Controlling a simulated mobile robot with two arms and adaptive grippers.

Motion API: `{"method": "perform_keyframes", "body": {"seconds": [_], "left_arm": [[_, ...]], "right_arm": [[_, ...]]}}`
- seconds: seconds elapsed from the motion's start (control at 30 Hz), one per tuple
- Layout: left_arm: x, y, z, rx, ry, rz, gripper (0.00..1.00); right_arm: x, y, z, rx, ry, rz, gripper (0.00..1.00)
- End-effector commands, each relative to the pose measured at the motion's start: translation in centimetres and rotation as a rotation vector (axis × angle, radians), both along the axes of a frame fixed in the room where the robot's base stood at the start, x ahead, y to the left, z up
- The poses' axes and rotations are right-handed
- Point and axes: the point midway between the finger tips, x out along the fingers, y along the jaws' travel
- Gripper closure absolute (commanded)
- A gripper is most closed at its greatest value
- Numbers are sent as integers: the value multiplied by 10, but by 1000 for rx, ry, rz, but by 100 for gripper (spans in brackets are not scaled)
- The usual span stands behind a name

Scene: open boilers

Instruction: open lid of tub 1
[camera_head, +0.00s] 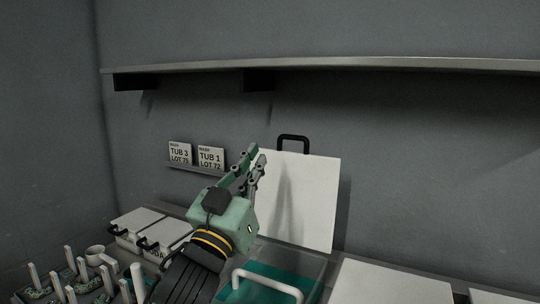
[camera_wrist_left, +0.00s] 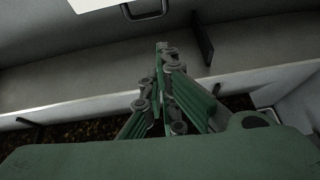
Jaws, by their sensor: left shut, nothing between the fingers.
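A white lid (camera_head: 300,195) with a black handle (camera_head: 293,138) stands upright, leaning back near the wall, behind an open tub (camera_head: 318,268) with teal liquid. My left gripper (camera_head: 257,155) is shut and empty, pointing up beside the lid's left edge and apart from its handle. In the left wrist view the shut fingertips (camera_wrist_left: 166,48) show, with a white panel's dark handle (camera_wrist_left: 146,12) beyond them. A card reading TUB 1 LOT 72 (camera_head: 211,158) stands left of the gripper; I cannot tell which tub it marks. My right gripper is not in view.
A card reading TUB 3 LOT 75 (camera_head: 180,153) stands on the same small ledge. Lidded white boxes (camera_head: 137,219) with black handles stand at left. A long shelf (camera_head: 400,64) runs above. A white flat top (camera_head: 390,283) lies at right, and a rack (camera_head: 90,290) at lower left.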

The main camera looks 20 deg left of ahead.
Motion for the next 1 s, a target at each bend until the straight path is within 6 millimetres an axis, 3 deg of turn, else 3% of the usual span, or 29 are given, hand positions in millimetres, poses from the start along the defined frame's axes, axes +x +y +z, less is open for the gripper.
{"method": "perform_keyframes", "body": {"seconds": [0.1,0.23,0.47,0.67,0.8,1.0], "left_arm": [[-10,-6,-1,-40,-17,-51,100],[-1,-8,9,-47,-17,-56,100],[38,-14,33,-45,-16,-53,100],[75,-21,54,-44,-16,-51,100],[96,-25,44,-45,-11,-52,100],[110,-28,40,-45,-14,-51,100]], "right_arm": [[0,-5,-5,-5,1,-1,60],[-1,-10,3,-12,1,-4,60],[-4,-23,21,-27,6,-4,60],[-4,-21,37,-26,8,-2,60],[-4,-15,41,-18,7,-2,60],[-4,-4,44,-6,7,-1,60]]}}
